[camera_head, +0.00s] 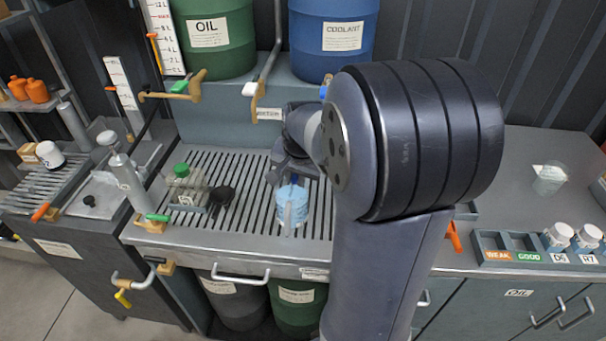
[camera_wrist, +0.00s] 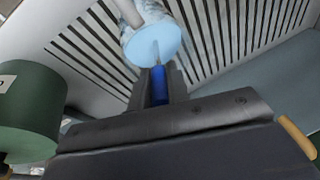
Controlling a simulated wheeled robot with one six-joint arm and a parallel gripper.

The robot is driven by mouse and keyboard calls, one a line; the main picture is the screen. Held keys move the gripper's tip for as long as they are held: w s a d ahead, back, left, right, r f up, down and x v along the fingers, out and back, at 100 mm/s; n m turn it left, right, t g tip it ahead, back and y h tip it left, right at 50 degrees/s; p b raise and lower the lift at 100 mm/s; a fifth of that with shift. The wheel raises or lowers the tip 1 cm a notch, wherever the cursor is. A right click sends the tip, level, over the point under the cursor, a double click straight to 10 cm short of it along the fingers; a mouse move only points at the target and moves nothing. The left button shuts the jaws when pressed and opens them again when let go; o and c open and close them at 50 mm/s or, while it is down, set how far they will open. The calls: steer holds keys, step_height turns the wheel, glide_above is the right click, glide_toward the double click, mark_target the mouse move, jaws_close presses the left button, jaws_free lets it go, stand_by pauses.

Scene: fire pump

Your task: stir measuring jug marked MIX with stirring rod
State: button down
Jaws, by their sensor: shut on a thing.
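The measuring jug (camera_head: 292,207) stands on the slatted drain grate and holds light blue liquid; I cannot read a mark on it. In the wrist view the jug (camera_wrist: 131,14) is at the top, with the pale blue liquid facing me. My gripper (camera_wrist: 158,86) is shut on the blue handle of the stirring rod (camera_wrist: 160,84). The rod's thin shaft reaches over the liquid, and its tip appears to be in it. In the head view my gripper (camera_head: 291,172) is just above the jug, partly hidden by my arm.
A green-capped container (camera_head: 184,183) and a dark round object (camera_head: 221,196) sit left of the jug. A green OIL drum (camera_head: 213,55) and a blue COOLANT drum (camera_head: 330,55) stand behind, with taps below. Another clear jug (camera_head: 549,180) and a WEAK/GOOD rack (camera_head: 507,256) are right.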

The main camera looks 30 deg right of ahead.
steer(key=shift+s+d, duration=0.4)
steer(key=shift+d, duration=0.25)
steer(key=shift+r, duration=0.1)
step_height(320, 180, up, 12)
steer(key=s+d+p, duration=0.1)
steer(key=d+p, duration=0.1)
steer(key=p, duration=0.7)
steer(key=shift+s, duration=0.15)
stand_by(0.7)
step_height(320, 180, up, 5)
steer(key=p, duration=0.3)
steer(key=shift+p, duration=0.35)
steer(key=shift+f, duration=0.2)
